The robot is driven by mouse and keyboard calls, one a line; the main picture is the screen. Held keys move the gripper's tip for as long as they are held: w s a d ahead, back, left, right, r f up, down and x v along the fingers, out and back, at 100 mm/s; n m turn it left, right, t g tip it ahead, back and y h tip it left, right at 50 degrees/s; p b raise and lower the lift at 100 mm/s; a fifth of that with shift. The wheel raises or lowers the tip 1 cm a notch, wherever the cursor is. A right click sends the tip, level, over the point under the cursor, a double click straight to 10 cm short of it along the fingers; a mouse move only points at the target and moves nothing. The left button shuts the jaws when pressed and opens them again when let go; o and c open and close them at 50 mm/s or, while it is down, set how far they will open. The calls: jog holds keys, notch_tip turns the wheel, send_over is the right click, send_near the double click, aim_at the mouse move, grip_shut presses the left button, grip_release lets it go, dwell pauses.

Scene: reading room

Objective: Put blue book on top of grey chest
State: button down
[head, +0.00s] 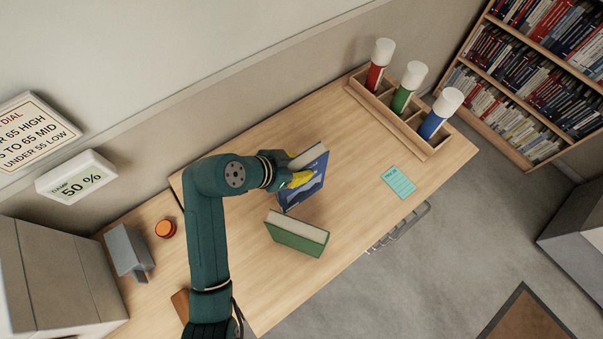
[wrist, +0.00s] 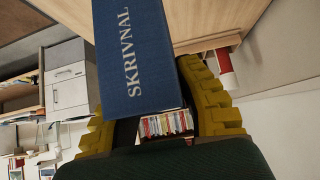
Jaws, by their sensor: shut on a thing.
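The blue book (head: 311,180) is in my gripper (head: 300,178), whose yellow fingers are shut on it. In the wrist view the blue book (wrist: 138,55) shows its spine lettered SKRIVNAL, between the yellow fingers. It is held upright, somewhat tilted, above the right half of the desk; I cannot tell whether its lower edge touches the wood. Grey box-like furniture stands at the left edge (head: 45,270) and at the right edge (head: 578,240) of the head view; I cannot tell which is the grey chest. My gripper is apart from both.
A green book (head: 297,233) stands on the desk (head: 350,225) just below the blue one. A wooden rack (head: 385,122) with red, green and blue tubes is at the back right.

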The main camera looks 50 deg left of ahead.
jog(key=shift+w+f, duration=0.1)
jog(key=shift+f, duration=1.85)
jog(key=shift+f+b, duration=0.2)
jog(key=shift+b, duration=0.1)
jog(key=c, duration=0.8)
grip_release()
jog(key=shift+f, duration=0.1)
jog(key=p+v, duration=0.1)
jog(key=v, duration=1.1)
